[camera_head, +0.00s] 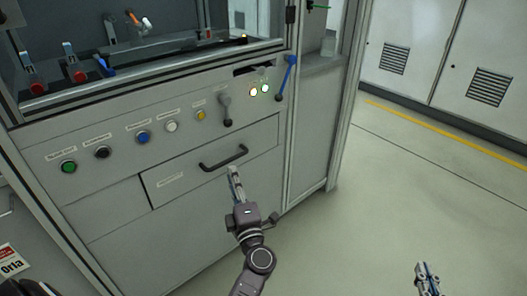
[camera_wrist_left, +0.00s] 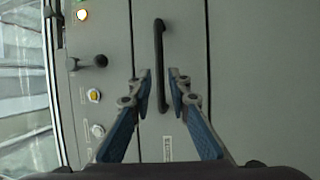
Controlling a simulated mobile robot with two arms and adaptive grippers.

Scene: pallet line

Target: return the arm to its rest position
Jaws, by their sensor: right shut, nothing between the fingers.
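My left gripper (camera_head: 233,178) is in front of the grey cabinet, just below the black drawer handle (camera_head: 224,158) in the head view. In the left wrist view, its blue-padded fingers (camera_wrist_left: 161,78) are partly open with a narrow gap and nothing held. The handle (camera_wrist_left: 160,60) shows beyond and between the fingertips; I cannot tell that anything touches it. My right gripper (camera_head: 427,275) is at the lower right edge of the head view, over the floor, shut and empty.
The drawer (camera_head: 180,181) looks closed. Above it are several coloured buttons, including a green button (camera_head: 69,167), and a grey lever (camera_head: 226,110). A blue handle (camera_head: 287,77) is at the cabinet's right. Floor (camera_head: 400,190) is clear to the right, before white cabinets (camera_head: 480,55).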

